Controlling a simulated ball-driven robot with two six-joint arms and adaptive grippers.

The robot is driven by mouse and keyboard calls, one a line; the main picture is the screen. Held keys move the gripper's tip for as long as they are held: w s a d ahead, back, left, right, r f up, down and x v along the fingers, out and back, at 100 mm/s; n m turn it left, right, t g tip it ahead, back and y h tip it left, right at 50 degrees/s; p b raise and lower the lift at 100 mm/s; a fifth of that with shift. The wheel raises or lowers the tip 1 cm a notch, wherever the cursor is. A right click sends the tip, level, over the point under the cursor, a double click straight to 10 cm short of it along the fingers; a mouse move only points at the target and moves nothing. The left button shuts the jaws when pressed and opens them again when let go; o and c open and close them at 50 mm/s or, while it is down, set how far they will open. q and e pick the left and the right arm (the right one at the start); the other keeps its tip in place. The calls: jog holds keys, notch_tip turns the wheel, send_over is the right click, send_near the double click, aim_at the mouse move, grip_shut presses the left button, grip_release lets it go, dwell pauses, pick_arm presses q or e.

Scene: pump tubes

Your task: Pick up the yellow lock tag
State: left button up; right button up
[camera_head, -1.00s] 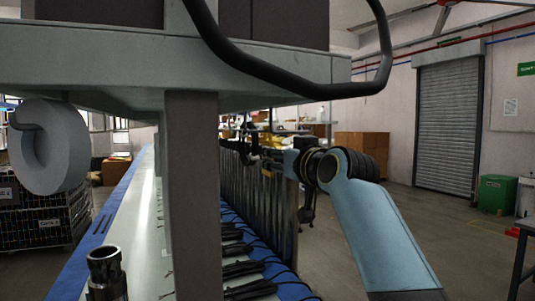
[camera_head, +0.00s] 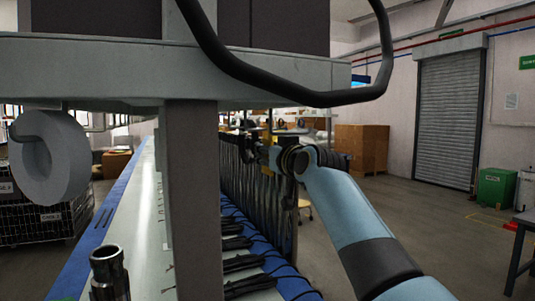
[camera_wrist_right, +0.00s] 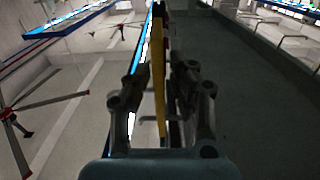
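The yellow lock tag (camera_wrist_right: 158,75) shows in the right wrist view as a long, narrow, upright yellow strip. It stands between the two fingers of my right gripper (camera_wrist_right: 160,85), with a visible gap on each side, so the fingers look open around it. In the head view my right arm reaches from the lower right to the row of hanging dark tubes (camera_head: 245,190). The right gripper (camera_head: 268,150) is small there, by a bit of yellow at the rack's right side, and its fingers are hard to make out. My left gripper is not in view.
A grey post (camera_head: 195,200) and an overhead beam (camera_head: 130,70) block part of the head view. A metal cylinder (camera_head: 108,275) stands at the lower left. Black clip-like parts (camera_head: 240,263) lie along the blue-edged bench. Open floor (camera_head: 440,230) lies at the right.

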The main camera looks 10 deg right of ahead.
grip_shut()
jog(key=shift+r, duration=0.65)
jog(key=w+d+b, duration=0.3)
jog(key=d+b, duration=0.3)
jog(key=d, duration=1.1)
jog(key=shift+w+d, duration=0.2)
jog(key=shift+d, duration=0.15)
jog(key=shift+r, duration=0.1)
